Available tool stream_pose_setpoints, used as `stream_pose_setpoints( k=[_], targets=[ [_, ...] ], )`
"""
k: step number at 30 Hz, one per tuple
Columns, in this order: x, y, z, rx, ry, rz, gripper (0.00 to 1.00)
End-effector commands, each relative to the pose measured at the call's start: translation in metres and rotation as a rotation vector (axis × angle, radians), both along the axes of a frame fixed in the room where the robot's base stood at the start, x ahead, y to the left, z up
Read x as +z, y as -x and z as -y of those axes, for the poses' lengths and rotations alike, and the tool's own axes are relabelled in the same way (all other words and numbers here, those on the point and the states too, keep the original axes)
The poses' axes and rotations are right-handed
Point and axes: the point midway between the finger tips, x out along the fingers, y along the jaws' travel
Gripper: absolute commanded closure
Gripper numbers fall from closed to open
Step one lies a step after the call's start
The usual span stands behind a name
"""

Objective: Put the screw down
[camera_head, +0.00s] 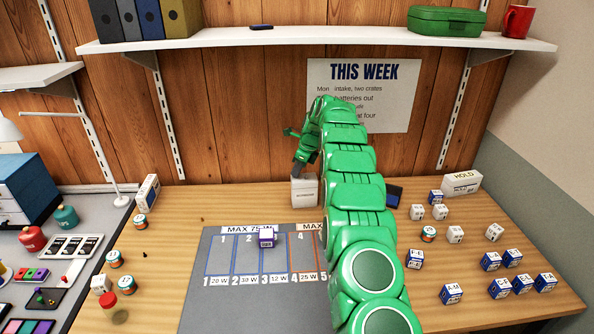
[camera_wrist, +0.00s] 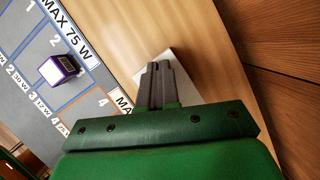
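My gripper (camera_head: 299,170) points down over a small white box with a label (camera_head: 304,192) at the back of the wooden table. In the wrist view its two grey fingers (camera_wrist: 157,84) lie close together, with the white box (camera_wrist: 184,72) beneath and behind them. No screw shows clearly at the fingertips; whether a thin one is between them is hidden. A small dark piece (camera_head: 144,254) lies on the wood left of the grey mat, and a tinier dark speck (camera_head: 202,219) lies behind the mat. Both are too small to identify.
The grey mat (camera_head: 215,257) has numbered lanes; a white-and-purple cube (camera_head: 267,238) stands on it, also in the wrist view (camera_wrist: 58,69). Several labelled cubes (camera_head: 490,261) stand at right, near a HOLD block (camera_head: 461,184). Small jars (camera_head: 113,259) stand at left. A shelf (camera_head: 330,38) hangs above.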

Motion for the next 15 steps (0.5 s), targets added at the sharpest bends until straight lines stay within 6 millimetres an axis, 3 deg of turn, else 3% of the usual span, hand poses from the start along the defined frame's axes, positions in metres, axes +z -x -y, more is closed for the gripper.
stream_pose_setpoints(
  k=[7,12,15],
  targets=[
    [-0.0034,0.0004,0.0001,-0.001,0.0,-0.001,1.0],
    [-0.003,0.0004,0.0001,0.0,0.0,-0.001,0.73],
    [-0.0031,0.0004,0.0001,-0.001,0.0,-0.001,0.73]
  ],
)
